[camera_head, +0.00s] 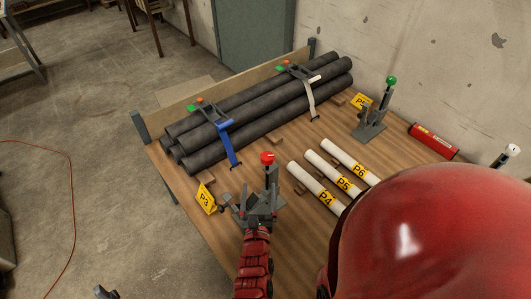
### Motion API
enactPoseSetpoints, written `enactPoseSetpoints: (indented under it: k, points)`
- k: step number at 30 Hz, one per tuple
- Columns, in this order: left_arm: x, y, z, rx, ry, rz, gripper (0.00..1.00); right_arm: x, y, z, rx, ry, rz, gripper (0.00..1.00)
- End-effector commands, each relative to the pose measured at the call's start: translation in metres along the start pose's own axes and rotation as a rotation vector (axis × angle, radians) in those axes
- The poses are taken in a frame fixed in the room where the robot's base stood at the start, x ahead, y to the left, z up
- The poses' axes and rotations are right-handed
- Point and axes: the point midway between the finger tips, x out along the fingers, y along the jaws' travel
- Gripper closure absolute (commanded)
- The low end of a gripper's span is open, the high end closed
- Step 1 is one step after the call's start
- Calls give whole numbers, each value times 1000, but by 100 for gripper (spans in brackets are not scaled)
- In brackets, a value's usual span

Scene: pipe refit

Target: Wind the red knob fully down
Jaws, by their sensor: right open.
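The red knob (267,157) tops a dark upright screw stand (271,178) near the middle of the wooden table. My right gripper (259,208) is at the foot of this stand, below the knob in the picture, at the end of my red arm. It is open and apart from the knob. Grey gripper and stand parts overlap there, so I cannot tell whether they touch. A small dark part at the bottom left edge may be my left gripper (103,292); its jaws are not clear.
Strapped dark pipes (260,110) lie along the far left side of the table (280,165). White pipes (340,172) lie right of the knob. A green-knobbed stand (390,80) and a red cylinder (433,141) are farther right. A yellow P3 sign (207,198) stands left of my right gripper.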

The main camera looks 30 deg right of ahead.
Motion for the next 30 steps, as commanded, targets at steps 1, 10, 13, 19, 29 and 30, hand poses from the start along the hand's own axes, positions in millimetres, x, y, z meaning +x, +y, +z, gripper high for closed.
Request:
enactPoseSetpoints:
  k: [1, 10, 13, 19, 29, 30]
  points:
    - [-1, 0, 0, 0, 0, 0, 50, -3, -12, -4, 0, 14, -27, 11]
    - [-17, 1, 3, 0, 0, 0, 50, 30, -21, -10, 2, 21, -47, 11]
    - [-22, 1, 4, 0, 0, 0, 50, 54, -23, -10, 3, 19, -48, 11]
    - [-15, 1, 3, 0, 0, 0, 50, 103, -22, -5, 2, 16, -42, 11]
    - [-18, 1, 3, 0, 0, 0, 50, 159, -25, -10, 4, 21, -44, 11]
    - [-18, 1, 3, 0, 0, 0, 50, 162, -25, -10, 5, 21, -43, 11]
